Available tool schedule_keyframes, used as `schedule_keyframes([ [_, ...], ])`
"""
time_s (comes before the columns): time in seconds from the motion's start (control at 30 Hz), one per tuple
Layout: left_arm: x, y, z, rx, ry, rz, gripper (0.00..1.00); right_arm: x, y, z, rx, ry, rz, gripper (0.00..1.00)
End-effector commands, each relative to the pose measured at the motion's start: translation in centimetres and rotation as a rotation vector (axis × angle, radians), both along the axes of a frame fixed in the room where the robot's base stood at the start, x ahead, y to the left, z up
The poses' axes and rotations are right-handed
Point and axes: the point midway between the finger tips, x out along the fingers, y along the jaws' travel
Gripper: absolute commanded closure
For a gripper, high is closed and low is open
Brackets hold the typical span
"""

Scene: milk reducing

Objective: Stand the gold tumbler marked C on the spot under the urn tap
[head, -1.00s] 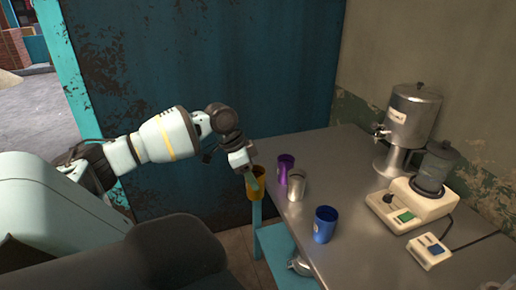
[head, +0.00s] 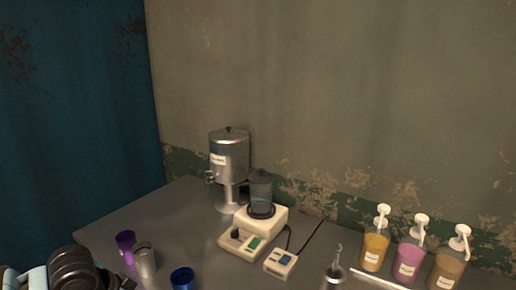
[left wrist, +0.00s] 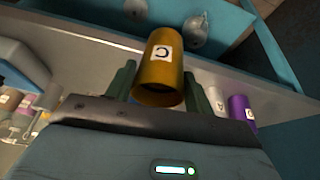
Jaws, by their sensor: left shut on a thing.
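The gold tumbler (left wrist: 162,75) shows in the left wrist view, with a white label marked C facing the camera. My left gripper (left wrist: 160,88) is shut on it, one green finger at each side. The tumbler and fingers are out of the head view, where only part of my left arm shows at the lower left. The silver urn (head: 229,155) stands at the back of the counter, with its tap (head: 210,177) on its left side. I cannot make out a marked spot under the tap. My right gripper is not in view.
Purple (head: 125,243), silver (head: 146,262) and blue (head: 182,278) tumblers stand near the counter's left front. A cream blender (head: 253,232) stands right of the urn, with a corded switch box (head: 280,263). Pump bottles (head: 409,262) stand far right. Counter left of the urn is clear.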

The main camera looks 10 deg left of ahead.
Motion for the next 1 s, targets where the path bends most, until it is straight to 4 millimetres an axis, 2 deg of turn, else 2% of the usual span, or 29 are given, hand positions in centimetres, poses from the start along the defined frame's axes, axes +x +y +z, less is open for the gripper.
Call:
schedule_keyframes([
  [0.03, -0.4, -2.0, 0.6, -0.006, -0.009, 0.023, 0.71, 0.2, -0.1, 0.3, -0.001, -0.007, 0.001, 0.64],
  [0.2, -2.1, -6.8, 2.0, -0.007, -0.01, 0.148, 0.71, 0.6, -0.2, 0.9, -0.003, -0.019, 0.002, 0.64],
  [0.4, -3.7, -10.4, 3.6, -0.005, -0.006, 0.271, 0.71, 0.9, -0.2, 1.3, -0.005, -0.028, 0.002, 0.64],
  [0.6, -4.4, -11.5, 4.3, -0.001, -0.001, 0.327, 0.71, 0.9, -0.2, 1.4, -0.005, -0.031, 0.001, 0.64],
  [1.0, -4.4, -11.7, 4.2, -0.004, 0.004, 0.331, 0.71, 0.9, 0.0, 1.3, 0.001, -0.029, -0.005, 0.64],
])
